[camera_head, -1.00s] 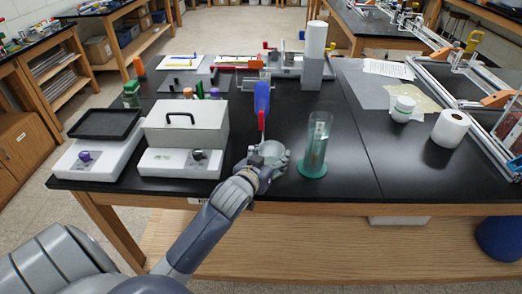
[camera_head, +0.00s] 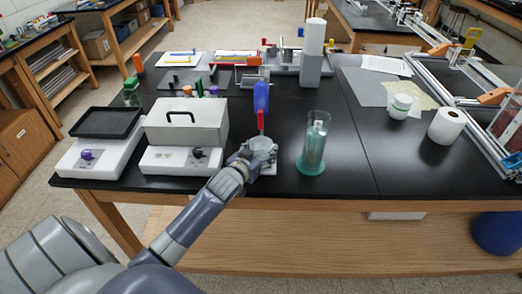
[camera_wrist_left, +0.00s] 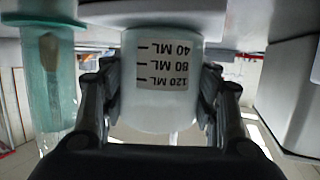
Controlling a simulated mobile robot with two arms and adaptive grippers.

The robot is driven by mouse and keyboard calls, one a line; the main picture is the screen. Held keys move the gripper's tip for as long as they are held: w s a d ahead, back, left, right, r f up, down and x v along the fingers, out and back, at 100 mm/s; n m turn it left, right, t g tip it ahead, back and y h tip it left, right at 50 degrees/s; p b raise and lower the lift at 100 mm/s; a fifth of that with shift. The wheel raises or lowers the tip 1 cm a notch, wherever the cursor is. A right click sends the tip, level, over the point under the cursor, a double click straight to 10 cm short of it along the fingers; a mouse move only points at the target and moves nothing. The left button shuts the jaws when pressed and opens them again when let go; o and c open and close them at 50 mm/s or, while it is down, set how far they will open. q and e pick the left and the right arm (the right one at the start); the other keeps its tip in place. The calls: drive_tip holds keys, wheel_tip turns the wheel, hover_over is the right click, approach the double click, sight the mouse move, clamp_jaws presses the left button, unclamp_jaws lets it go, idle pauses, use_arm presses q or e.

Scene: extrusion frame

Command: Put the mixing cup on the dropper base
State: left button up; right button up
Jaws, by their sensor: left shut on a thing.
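The mixing cup (camera_head: 263,144) is a translucent whitish cup, upright near the table's front edge. In the left wrist view the cup (camera_wrist_left: 160,95) appears upside down, with its 40, 80 and 120 ML label facing the camera. My left gripper (camera_head: 246,160) is shut on it, with dark fingers on both sides. The whitish dropper base (camera_head: 268,171) shows under the cup, partly hidden by cup and gripper. I cannot tell whether the cup touches it. A blue bottle with a red tip (camera_head: 261,96) stands over the cup. My right gripper is not in view.
A green-based clear cylinder (camera_head: 314,148) stands close to the right of the cup. A white box (camera_head: 186,126) and a white device (camera_head: 180,162) stand to the left. The table between the cylinder and the paper roll (camera_head: 448,126) is clear.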

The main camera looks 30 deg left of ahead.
use_arm(q)
drive_tip(key=shift+f, duration=0.1)
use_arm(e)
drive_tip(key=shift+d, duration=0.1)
use_arm(q)
drive_tip(key=o, duration=0.9)
drive_tip(key=shift+c, duration=0.2)
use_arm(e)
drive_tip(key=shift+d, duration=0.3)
use_arm(q)
drive_tip(key=shift+r, duration=0.2)
drive_tip(key=shift+s, duration=0.35)
drive_tip(key=b+v, duration=0.1)
drive_tip(key=v, duration=0.9)
drive_tip(key=shift+s+d, duration=0.1)
drive_tip(key=shift+s+r, duration=0.2)
drive_tip(key=shift+s, duration=0.35)
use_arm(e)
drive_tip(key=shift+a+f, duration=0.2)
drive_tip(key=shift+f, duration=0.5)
